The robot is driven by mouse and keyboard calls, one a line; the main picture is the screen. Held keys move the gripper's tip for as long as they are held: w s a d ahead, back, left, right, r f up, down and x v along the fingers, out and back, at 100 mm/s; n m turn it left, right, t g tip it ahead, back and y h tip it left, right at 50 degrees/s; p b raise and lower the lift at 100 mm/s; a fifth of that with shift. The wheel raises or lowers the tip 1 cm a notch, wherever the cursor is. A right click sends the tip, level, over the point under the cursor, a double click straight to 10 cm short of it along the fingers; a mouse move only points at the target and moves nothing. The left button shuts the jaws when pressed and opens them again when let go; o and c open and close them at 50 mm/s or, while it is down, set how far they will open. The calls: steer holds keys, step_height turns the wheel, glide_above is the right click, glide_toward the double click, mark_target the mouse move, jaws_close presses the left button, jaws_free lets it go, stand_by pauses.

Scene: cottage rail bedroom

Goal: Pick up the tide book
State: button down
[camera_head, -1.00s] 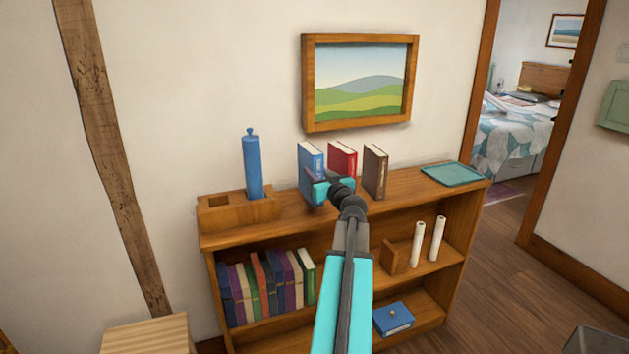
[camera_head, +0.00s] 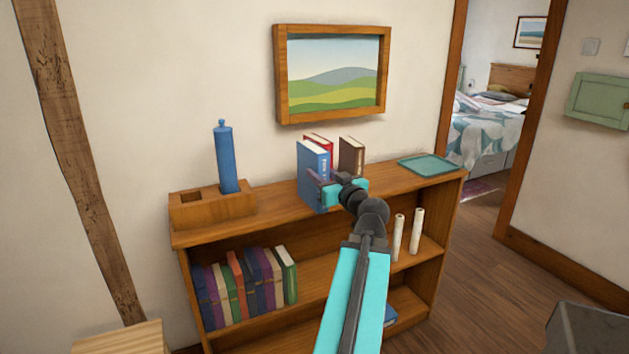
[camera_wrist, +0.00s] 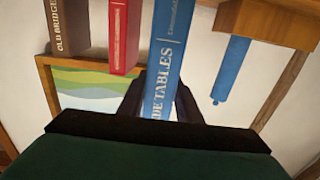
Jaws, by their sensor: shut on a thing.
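The tide book (camera_head: 313,163) is blue, with "TIDE TABLES" on its spine in the wrist view (camera_wrist: 168,60). My gripper (camera_head: 330,192) is shut on it; in the wrist view the two dark fingers (camera_wrist: 163,100) lie on either side of its spine. The book is upright at the front edge of the shelf top, in front of the other books. I cannot tell if its lower edge is clear of the wood. My gripper hides part of its lower end.
A red book (camera_head: 322,139) and a brown book (camera_head: 351,156) stand behind on the bookcase (camera_head: 265,208). A blue cylinder (camera_head: 226,160) stands in a wooden block (camera_head: 212,211) at left. A teal tray (camera_head: 427,163) lies at right. A framed picture (camera_head: 332,75) hangs above.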

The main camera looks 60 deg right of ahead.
steer(key=shift+s+a+b, duration=0.25)
steer(key=shift+s+b, duration=0.3)
steer(key=shift+b, duration=0.25)
steer(key=shift+s+r, duration=0.1)
steer(key=shift+s, duration=0.05)
